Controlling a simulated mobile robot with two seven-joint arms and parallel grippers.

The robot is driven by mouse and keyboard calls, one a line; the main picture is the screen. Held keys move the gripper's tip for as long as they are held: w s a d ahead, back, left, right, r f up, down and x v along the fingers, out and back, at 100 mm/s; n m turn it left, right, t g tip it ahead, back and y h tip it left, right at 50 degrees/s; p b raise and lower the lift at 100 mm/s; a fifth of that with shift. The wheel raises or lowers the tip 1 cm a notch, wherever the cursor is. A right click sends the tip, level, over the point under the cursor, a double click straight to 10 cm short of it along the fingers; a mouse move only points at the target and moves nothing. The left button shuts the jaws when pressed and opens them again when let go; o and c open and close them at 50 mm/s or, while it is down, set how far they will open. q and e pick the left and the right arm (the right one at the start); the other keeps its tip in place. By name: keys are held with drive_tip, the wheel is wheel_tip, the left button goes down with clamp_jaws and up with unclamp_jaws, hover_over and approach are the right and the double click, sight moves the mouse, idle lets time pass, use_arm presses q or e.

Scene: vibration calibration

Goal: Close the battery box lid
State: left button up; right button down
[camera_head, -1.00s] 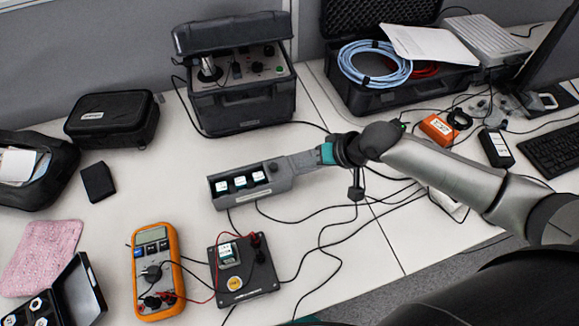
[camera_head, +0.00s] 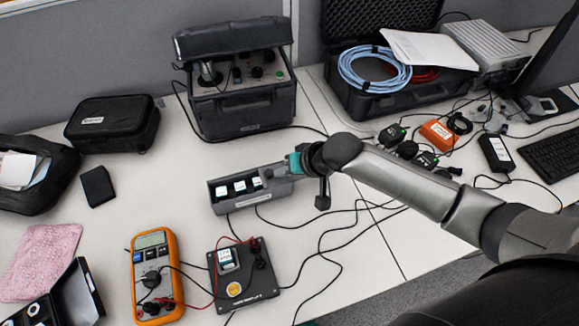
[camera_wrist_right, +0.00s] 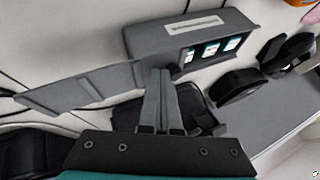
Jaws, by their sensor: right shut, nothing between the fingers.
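The battery box (camera_head: 222,208) is a long grey box on the table with several white-topped cells inside; its cells (camera_head: 239,186) are uncovered. In the right wrist view the box (camera_wrist_right: 165,38) has a pale label, and its cells (camera_wrist_right: 210,48) show. A flat grey panel that looks like the open lid (camera_wrist_right: 85,88) reaches left from the box. My right gripper (camera_head: 283,168) is at the box's right end; its shut, empty fingers (camera_wrist_right: 162,85) overlap the panel's right end in the wrist view. I cannot tell whether they touch. My left gripper is not in view.
An orange multimeter (camera_head: 156,275) and a black test block (camera_head: 262,280) stand in front of the box. A black instrument case (camera_head: 240,112) is behind it. Loose cables (camera_head: 325,225) cross the table to its right. Bare table shows left of the box.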

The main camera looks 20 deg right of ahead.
use_arm(q)
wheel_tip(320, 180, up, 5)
drive_tip(key=p, duration=0.4)
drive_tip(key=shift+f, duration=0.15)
use_arm(e)
drive_tip(key=a, duration=1.3)
drive_tip(key=shift+s+a, duration=0.3)
drive_tip(key=shift+s+d+r+p, duration=0.1)
drive_tip(key=shift+d+p, duration=0.4)
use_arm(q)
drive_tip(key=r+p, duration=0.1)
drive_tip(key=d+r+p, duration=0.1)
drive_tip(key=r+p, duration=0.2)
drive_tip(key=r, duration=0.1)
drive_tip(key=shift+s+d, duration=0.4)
use_arm(e)
drive_tip(key=d+f+v, duration=0.1)
drive_tip(key=d+v, duration=0.1)
drive_tip(key=v, duration=0.9)
drive_tip(key=shift+d, duration=0.3)
